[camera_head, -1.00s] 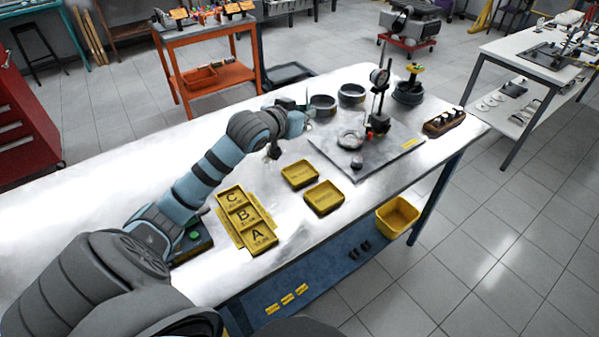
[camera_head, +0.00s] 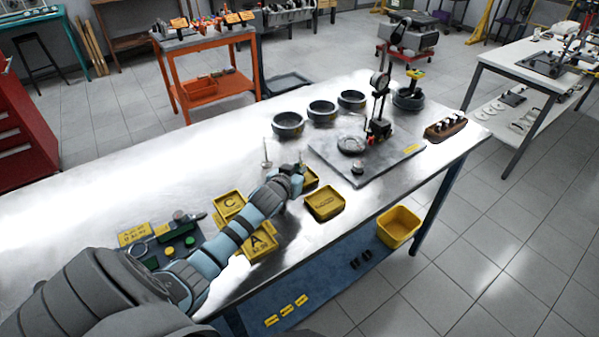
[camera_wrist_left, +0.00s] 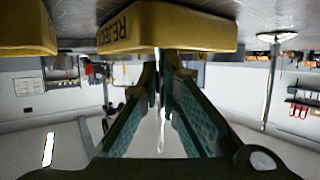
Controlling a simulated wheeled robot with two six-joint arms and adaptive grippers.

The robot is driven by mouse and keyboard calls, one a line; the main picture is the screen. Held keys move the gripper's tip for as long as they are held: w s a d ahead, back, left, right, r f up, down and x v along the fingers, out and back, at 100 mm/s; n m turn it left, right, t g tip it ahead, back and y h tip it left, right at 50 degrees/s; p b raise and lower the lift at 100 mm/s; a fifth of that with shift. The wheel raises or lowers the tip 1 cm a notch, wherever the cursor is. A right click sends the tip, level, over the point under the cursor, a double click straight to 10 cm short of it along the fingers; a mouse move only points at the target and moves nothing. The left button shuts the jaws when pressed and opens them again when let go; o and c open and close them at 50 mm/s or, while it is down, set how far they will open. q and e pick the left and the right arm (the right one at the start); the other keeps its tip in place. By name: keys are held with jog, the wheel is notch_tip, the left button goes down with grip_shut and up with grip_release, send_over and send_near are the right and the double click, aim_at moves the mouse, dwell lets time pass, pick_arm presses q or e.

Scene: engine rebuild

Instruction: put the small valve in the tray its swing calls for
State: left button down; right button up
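My left gripper (camera_head: 299,170) is low beside or over the back yellow tray (camera_head: 313,181) and partly hides it. In the left wrist view, which is upside down, this tray reads REJECT (camera_wrist_left: 165,28). The fingers (camera_wrist_left: 163,68) close around a thin pale stem (camera_wrist_left: 160,125), apparently the small valve's; its head is hidden. Another valve (camera_head: 266,164) stands stem-up on the table to the left; it also shows in the wrist view (camera_wrist_left: 268,85). A second yellow tray (camera_head: 324,204) is in front. Lettered trays C (camera_head: 229,203) and A (camera_head: 259,243) lie left, partly under my arm. My right gripper is out of view.
A dial gauge stand (camera_head: 380,100) rises from a grey plate (camera_head: 340,172) at right. Dark rings (camera_head: 287,125) stand behind. A dark wooden block (camera_head: 445,127) sits near the right edge. A yellow bin (camera_head: 398,222) is below the front edge. The table's left back is clear.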

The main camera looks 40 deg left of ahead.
pick_arm(q)
jog(key=c, duration=1.8)
grip_release()
jog(key=shift+s+r, duration=0.1)
jog(key=shift+r, duration=0.05)
jog(key=p+v, duration=0.2)
jog(key=v, duration=1)
